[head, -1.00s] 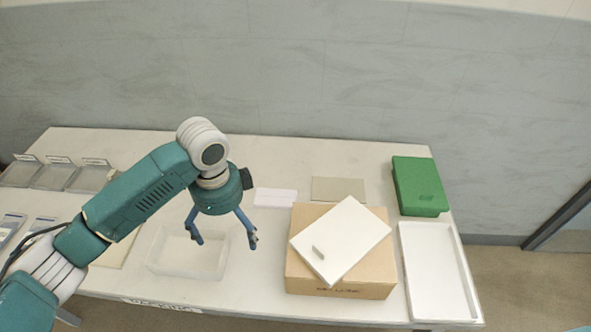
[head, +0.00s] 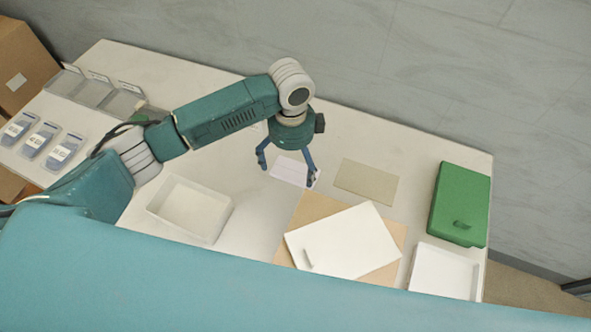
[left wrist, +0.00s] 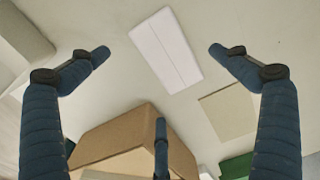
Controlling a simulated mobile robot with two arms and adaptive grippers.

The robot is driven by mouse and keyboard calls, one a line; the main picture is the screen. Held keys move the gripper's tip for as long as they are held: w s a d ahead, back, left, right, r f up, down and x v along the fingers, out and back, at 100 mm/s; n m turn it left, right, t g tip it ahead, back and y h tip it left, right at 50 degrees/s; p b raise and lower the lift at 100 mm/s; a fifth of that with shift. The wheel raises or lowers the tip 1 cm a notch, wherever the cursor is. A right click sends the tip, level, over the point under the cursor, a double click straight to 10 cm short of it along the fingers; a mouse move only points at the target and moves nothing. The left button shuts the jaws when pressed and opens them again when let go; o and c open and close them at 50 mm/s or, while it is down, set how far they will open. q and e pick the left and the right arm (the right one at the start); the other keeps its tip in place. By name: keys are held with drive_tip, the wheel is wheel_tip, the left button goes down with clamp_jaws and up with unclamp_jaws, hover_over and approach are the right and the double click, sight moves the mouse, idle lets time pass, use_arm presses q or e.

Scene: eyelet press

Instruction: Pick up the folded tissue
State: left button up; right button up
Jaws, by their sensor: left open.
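The folded tissue (head: 289,169) is a flat, pale pinkish-white rectangle with a crease line, lying on the white table. In the left wrist view the tissue (left wrist: 167,50) is at the upper middle, lying beyond the fingertips and between the two side fingers. My left gripper (head: 287,173) points down over the tissue, open and empty, with its blue fingers spread. In the left wrist view my left gripper (left wrist: 159,50) shows gaps between its fingers and nothing held. The fingers hide part of the tissue in the head view. My right gripper is not in view.
A cardboard box (head: 306,209) with a white lid (head: 345,241) on top stands just in front of the tissue. A beige sheet (head: 366,181) lies to its right. A white bin (head: 190,208), a green box (head: 460,203) and a white tray (head: 444,271) are farther off.

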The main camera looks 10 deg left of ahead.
sight(293, 175)
use_arm(q)
wheel_tip(293, 175, down, 4)
drive_tip(key=shift+w+d+f+p, duration=0.1)
drive_tip(key=shift+f+p, duration=0.15)
drive_tip(key=shift+p, duration=0.3)
drive_tip(key=shift+f, duration=0.4)
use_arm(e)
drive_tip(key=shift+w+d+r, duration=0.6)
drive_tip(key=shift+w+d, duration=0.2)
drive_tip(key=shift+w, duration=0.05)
use_arm(q)
drive_tip(key=shift+c, duration=0.3)
drive_tip(key=c, duration=0.9)
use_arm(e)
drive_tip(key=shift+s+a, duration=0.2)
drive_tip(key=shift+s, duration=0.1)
